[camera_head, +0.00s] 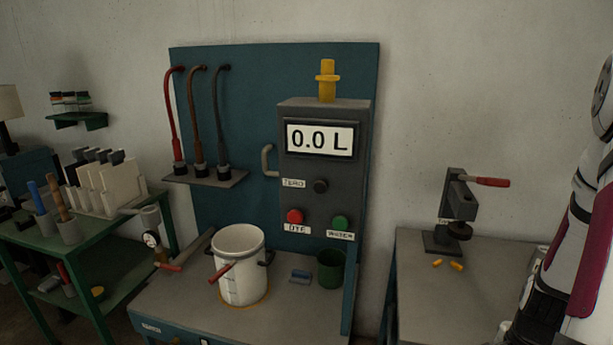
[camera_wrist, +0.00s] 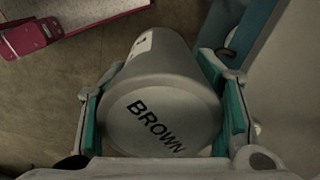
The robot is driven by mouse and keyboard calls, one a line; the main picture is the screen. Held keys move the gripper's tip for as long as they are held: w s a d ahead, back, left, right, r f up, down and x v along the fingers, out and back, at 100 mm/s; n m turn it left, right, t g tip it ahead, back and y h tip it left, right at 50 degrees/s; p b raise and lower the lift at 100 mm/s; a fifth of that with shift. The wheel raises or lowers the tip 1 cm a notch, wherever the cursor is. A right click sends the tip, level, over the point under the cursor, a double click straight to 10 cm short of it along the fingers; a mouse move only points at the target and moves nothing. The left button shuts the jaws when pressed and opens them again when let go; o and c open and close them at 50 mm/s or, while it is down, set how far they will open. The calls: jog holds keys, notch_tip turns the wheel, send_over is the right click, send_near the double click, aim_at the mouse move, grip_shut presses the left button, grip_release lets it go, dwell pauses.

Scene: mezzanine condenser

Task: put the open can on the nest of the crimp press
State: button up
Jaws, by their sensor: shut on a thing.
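In the wrist view a grey can (camera_wrist: 155,75) lies between the two teal-padded fingers of my gripper (camera_wrist: 160,105), which is shut on its sides. The can's near end faces the camera and reads BROWN; its far end is turned away, so I cannot see whether it is open. The crimp press (camera_head: 455,205) stands on a grey bench (camera_head: 425,285) at the right of the head view, with a red lever pointing right. A dark round part (camera_head: 459,230) sits low on its front; I cannot tell if this is the nest. My gripper is outside the head view.
Several small orange pieces (camera_head: 456,266) lie in front of the press. Left of it stands a dispenser (camera_head: 322,160) reading 0.0 L, with a white bucket (camera_head: 240,265) below. A red and white object (camera_wrist: 32,38) lies upper left in the wrist view.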

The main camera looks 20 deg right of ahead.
jog(key=w+a+r+n, duration=0.3)
jog(key=w+a+n, duration=0.4)
jog(key=w+a, duration=0.2)
jog(key=w+a+r+n, duration=0.4)
jog(key=w+a+n, duration=0.3)
jog(key=w+a, duration=0.3)
jog(key=w+a+r+n, duration=0.4)
jog(key=w+a+n, duration=0.3)
jog(key=w, duration=0.9)
jog(key=a, duration=0.3)
jog(key=shift+a, duration=0.15)
jog(key=shift+r, duration=0.1)
jog(key=s+f, duration=0.4)
jog(key=f, duration=0.1)
jog(key=shift+s+f, duration=0.3)
jog(key=shift+f, duration=0.05)
